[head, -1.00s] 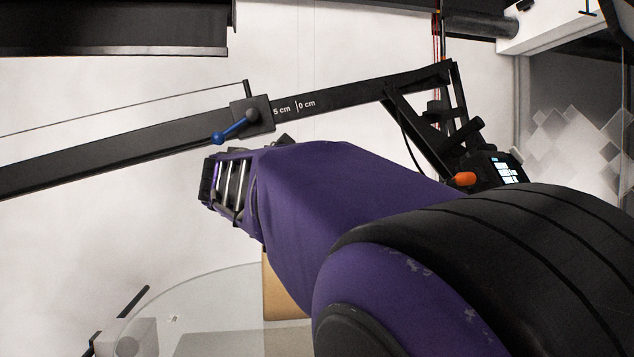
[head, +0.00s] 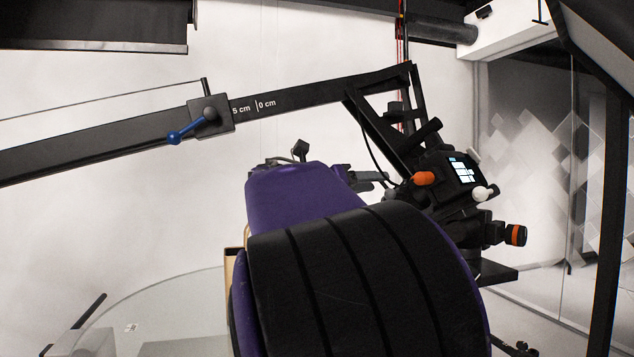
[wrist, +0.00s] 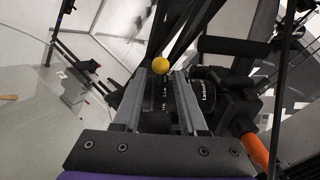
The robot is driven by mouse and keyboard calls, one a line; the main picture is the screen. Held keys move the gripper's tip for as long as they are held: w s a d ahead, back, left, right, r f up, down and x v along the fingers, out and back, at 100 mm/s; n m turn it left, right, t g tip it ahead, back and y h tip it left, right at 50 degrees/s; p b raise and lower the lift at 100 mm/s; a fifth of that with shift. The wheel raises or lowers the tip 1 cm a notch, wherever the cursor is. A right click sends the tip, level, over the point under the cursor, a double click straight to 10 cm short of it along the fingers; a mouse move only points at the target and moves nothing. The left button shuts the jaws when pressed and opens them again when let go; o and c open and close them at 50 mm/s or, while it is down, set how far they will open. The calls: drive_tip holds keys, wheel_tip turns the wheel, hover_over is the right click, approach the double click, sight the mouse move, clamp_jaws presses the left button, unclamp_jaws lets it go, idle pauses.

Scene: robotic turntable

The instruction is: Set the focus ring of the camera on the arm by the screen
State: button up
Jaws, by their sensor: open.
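The camera (head: 440,185) hangs at the right end of the black arm (head: 330,92) in the head view, beside a small lit screen (head: 465,171). In the wrist view, a black lens barrel with white lettering (wrist: 207,98) lies behind my right finger. A dark band with small white marks (wrist: 161,92), possibly the focus ring, shows between my fingers, with a yellow ball (wrist: 160,66) near their tips. My gripper (wrist: 160,78) is open around this view of the band; contact cannot be told. In the head view my own arm hides most of the gripper.
An orange knob (head: 423,179) and a white knob (head: 483,193) stick out by the screen. A black cylinder with an orange band (head: 515,235) projects right. A blue lever (head: 187,131) sits on the arm. A clear round table (head: 180,300) is at lower left.

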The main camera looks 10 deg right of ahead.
drive_tip(key=shift+x, duration=1.75)
clamp_jaws()
